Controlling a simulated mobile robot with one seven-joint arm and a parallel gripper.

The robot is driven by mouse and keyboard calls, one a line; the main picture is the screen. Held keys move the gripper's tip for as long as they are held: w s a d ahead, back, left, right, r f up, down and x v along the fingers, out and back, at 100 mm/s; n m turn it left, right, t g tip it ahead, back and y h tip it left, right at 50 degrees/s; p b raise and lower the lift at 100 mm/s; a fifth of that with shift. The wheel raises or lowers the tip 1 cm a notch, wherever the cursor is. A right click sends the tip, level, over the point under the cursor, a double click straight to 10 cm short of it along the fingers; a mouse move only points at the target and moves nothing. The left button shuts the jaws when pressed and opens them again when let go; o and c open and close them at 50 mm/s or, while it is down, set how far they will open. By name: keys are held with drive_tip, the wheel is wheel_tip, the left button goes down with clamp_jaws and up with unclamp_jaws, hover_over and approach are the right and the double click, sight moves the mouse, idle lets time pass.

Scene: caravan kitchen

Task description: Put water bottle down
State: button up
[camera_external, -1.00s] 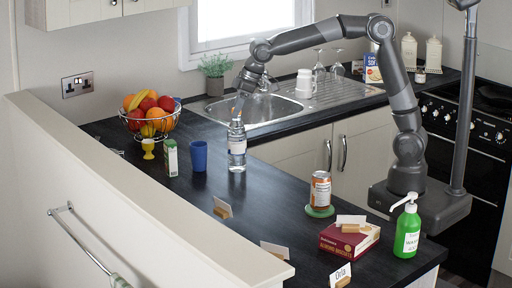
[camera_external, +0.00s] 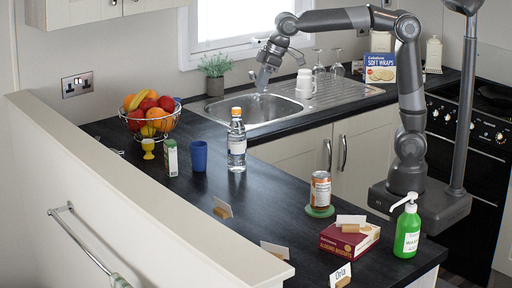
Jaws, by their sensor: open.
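The water bottle (camera_external: 237,146) is clear with an orange cap and a pale label. It stands upright on the dark countertop (camera_external: 262,205), near the counter edge in front of the sink. My gripper (camera_external: 262,84) is open and empty. It is up and to the right of the bottle in the picture, over the sink area, and apart from the bottle. The bottle's cap is in full view.
A blue cup (camera_external: 199,156), a small carton (camera_external: 170,158), a yellow egg cup (camera_external: 148,149) and a fruit basket (camera_external: 150,122) stand left of the bottle. A can (camera_external: 320,189), a red box (camera_external: 349,240) and a green soap bottle (camera_external: 407,232) stand nearer. Bare counter lies between.

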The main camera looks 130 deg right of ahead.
drive_tip(key=s+a+f+n, duration=0.1)
drive_tip(key=s+a+n, duration=0.15)
drive_tip(key=a, duration=0.65)
drive_tip(key=s+a+f+n, duration=0.1)
drive_tip(key=s+a, duration=0.3)
drive_tip(key=a, duration=0.4)
drive_tip(key=s+a+f+n+t+y, duration=0.1)
drive_tip(key=s+a+f, duration=0.3)
drive_tip(key=s+a, duration=0.2)
drive_tip(key=s+a+f+n+t+y, duration=0.1)
drive_tip(key=s+a+f+n, duration=0.1)
drive_tip(key=s+a+f, duration=0.3)
drive_tip(key=s, duration=0.3)
drive_tip(key=shift+a+y, duration=0.35)
drive_tip(key=shift+y, duration=0.05)
